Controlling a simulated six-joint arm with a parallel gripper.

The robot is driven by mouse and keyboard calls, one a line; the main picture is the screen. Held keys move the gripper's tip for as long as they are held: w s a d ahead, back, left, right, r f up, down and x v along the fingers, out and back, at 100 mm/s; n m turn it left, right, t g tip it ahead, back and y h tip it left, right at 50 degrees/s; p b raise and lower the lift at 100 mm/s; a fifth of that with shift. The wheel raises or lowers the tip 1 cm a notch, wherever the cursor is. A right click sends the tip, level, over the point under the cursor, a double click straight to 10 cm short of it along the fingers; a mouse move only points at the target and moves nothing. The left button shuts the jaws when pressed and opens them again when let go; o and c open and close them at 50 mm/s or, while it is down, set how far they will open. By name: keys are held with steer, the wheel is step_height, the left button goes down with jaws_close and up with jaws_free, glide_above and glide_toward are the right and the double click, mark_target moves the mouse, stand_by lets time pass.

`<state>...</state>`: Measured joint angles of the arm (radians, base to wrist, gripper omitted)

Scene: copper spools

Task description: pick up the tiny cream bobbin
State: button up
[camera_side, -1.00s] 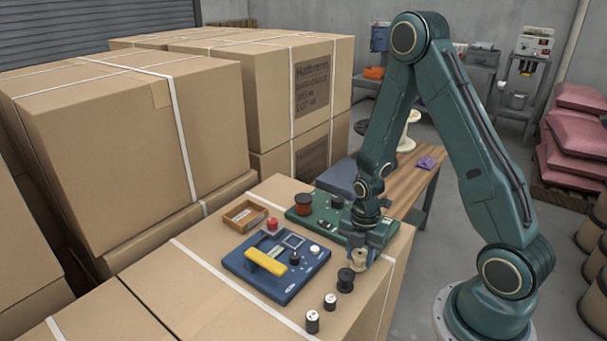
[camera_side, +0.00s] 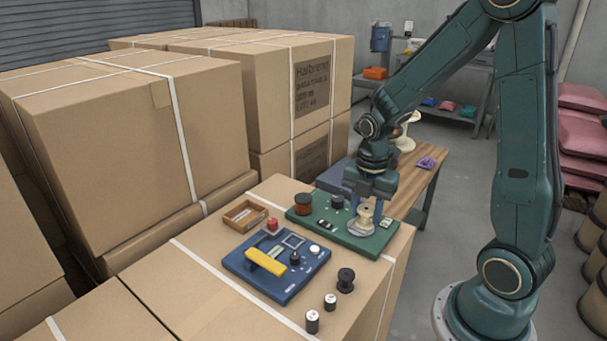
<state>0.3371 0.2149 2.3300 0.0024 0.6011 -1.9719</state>
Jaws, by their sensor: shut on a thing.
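The tiny cream bobbin (camera_side: 365,215) is upright between the fingers of my gripper (camera_side: 366,208), which is shut on it. The bobbin is in front of or just above the right part of the green board (camera_side: 347,239); I cannot tell whether it touches the board. My gripper's fingers cover the bobbin's sides.
The blue board (camera_side: 285,287) with a yellow handle (camera_side: 265,262) lies to the left. A dark spool (camera_side: 345,280) and two small spools (camera_side: 330,301) (camera_side: 312,321) stand on the box top in front. An orange-brown spool (camera_side: 303,204) and a dark one (camera_side: 337,201) stand on the green board. A wooden tray (camera_side: 245,214) is at the back left.

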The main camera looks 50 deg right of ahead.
mark_target(367, 208)
steer(key=shift+r, duration=2.7)
steer(key=shift+w+d+r, duration=0.15)
steer(key=shift+w+d, duration=0.25)
steer(key=shift+d, duration=0.05)
steer(key=w+d+r, duration=0.1)
steer(key=w+d, duration=0.1)
steer(key=d, duration=0.3)
steer(key=w+d+r+n, duration=0.1)
steer(key=w+d+r, duration=0.1)
steer(key=d, duration=0.3)
steer(key=shift+w+d+r, duration=0.25)
steer(key=shift+w+d, duration=0.05)
steer(key=shift+w, duration=0.15)
steer(key=shift+f, duration=0.1)
step_height(367, 208, down, 16)
steer(key=shift+r, duration=0.2)
steer(key=shift+f, duration=2.1)
steer(key=shift+f, duration=0.25)
